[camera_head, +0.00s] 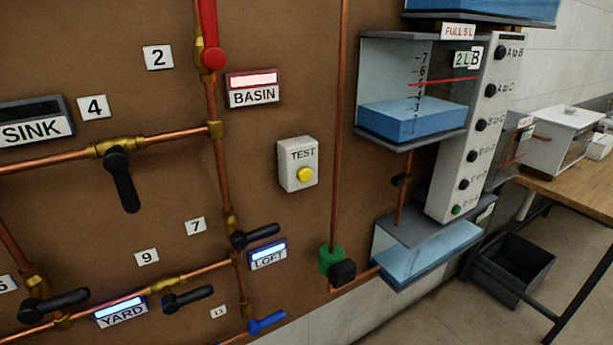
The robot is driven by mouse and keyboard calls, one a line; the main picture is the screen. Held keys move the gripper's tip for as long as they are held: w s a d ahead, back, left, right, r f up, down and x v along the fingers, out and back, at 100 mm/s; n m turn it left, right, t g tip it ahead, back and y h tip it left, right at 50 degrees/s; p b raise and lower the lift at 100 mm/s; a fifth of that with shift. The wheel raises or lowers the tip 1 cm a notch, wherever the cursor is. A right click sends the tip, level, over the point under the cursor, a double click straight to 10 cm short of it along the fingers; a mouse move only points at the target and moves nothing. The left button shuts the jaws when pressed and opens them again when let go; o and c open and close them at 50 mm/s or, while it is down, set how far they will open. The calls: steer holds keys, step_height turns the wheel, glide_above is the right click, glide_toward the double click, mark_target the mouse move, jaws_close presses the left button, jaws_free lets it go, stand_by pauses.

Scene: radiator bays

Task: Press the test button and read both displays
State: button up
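The test button is a yellow round button (306,175) on a white box labelled TEST (297,154), mounted on the brown panel. Above and left of it is the BASIN display (254,80), lit red. Below and left is the LOFT display (268,251), lit blue-white. The YARD display (121,307) is also lit blue-white at the lower left. The SINK display (32,108) at the left edge is dark. No readable text shows on the lit strips. My gripper is not in view.
Copper pipes with black, red and blue valve handles (122,180) cross the panel around the TEST box. Right of it stand stacked clear water tanks (413,85) and a white column of buttons (481,125). A wooden bench (575,187) and dark bin (513,268) are farther right.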

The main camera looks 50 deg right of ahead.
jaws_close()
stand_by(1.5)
